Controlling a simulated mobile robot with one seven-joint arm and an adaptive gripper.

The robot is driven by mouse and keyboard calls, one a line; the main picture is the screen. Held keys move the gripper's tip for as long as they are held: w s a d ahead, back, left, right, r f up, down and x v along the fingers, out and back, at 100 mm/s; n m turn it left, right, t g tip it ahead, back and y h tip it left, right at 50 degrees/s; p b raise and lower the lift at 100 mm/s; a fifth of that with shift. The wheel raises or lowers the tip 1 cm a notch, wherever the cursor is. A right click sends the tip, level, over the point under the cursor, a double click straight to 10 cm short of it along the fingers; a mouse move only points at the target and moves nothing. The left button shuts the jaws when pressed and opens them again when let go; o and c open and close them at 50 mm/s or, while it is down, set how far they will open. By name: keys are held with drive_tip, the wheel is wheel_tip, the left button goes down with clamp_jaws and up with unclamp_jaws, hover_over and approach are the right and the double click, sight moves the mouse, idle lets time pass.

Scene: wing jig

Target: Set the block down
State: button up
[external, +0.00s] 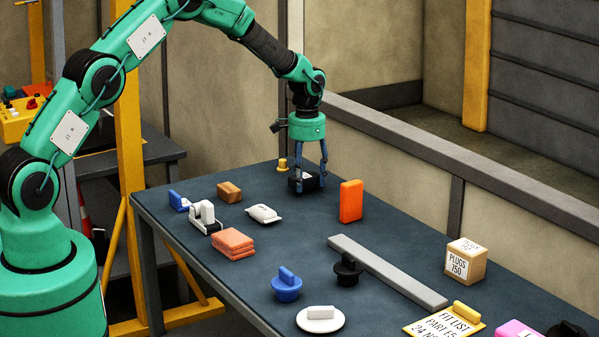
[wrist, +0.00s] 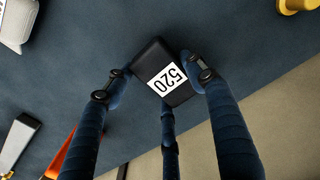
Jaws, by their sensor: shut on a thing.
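A black block (external: 309,184) with a white label is between the fingers of my gripper (external: 308,176), at the far end of the dark blue table. In the wrist view the block (wrist: 151,56) shows the number 520 on its label. My gripper (wrist: 160,76) is shut on it, with blue fingers on both sides and a third finger below it in the picture. The block is low over the table or touching it; I cannot tell which. Its underside is hidden.
An upright orange block (external: 350,201) stands close on the right. A white item (external: 264,214) lies to the left, and a small yellow peg (external: 282,165) stands behind. A brown block (external: 229,192) is further left. A grey bar (external: 390,272) lies nearer the front. The table's far edge is close.

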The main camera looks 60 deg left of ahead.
sight(307, 177)
drive_tip(key=shift+f, duration=0.75)
drive_tip(key=shift+f, duration=0.1)
drive_tip(key=o, duration=1.7)
drive_tip(key=shift+f, duration=0.1)
wheel_tip(307, 177, up, 12)
drive_tip(key=p, duration=0.1)
drive_tip(key=shift+p, duration=0.4)
drive_tip(key=shift+r, duration=0.25)
